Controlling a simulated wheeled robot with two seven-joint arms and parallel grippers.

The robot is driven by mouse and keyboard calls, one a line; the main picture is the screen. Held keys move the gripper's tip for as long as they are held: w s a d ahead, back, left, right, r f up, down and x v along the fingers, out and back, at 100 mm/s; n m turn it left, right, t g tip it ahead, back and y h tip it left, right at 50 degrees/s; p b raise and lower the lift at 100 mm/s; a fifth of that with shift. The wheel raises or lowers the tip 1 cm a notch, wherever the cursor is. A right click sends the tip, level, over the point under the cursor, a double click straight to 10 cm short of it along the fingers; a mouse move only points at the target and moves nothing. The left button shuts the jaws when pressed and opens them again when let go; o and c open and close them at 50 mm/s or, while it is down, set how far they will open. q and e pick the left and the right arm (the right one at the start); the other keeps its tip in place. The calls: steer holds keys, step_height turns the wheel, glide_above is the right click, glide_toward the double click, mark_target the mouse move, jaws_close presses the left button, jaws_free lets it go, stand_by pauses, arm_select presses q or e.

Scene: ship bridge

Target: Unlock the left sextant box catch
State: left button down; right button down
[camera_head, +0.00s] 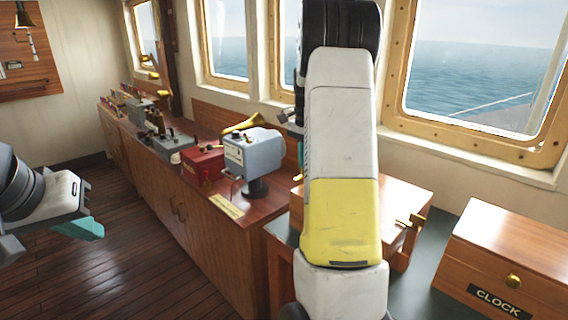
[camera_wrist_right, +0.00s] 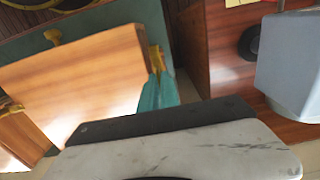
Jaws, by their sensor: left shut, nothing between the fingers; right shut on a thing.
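The sextant box (camera_head: 402,196) is a wooden box on the counter, largely hidden behind my right arm in the head view. A brass catch (camera_head: 411,221) shows at its right end there; the left catch is hidden. In the right wrist view the box (camera_wrist_right: 80,85) fills the left side, and its lid looks closed. My right gripper (camera_wrist_right: 158,92), with teal fingers, is shut on the brass left catch (camera_wrist_right: 155,58) at the box's edge. How far the catch is turned cannot be told. My left gripper (camera_head: 90,230) is shut and empty, far left above the floor.
A wooden box labelled CLOCK (camera_head: 520,250) stands at the right. A blue-grey device (camera_head: 252,152) stands left of the sextant box and is close to my right gripper in the wrist view. A red box (camera_head: 203,162) is further left. The floor (camera_head: 110,270) is clear.

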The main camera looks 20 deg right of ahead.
stand_by(0.4)
steer(key=c, duration=1.6)
jaws_free()
steer(key=shift+r, duration=0.1)
step_height(320, 180, up, 6)
steer(key=shift+r, duration=0.8)
steer(key=shift+r, duration=0.1)
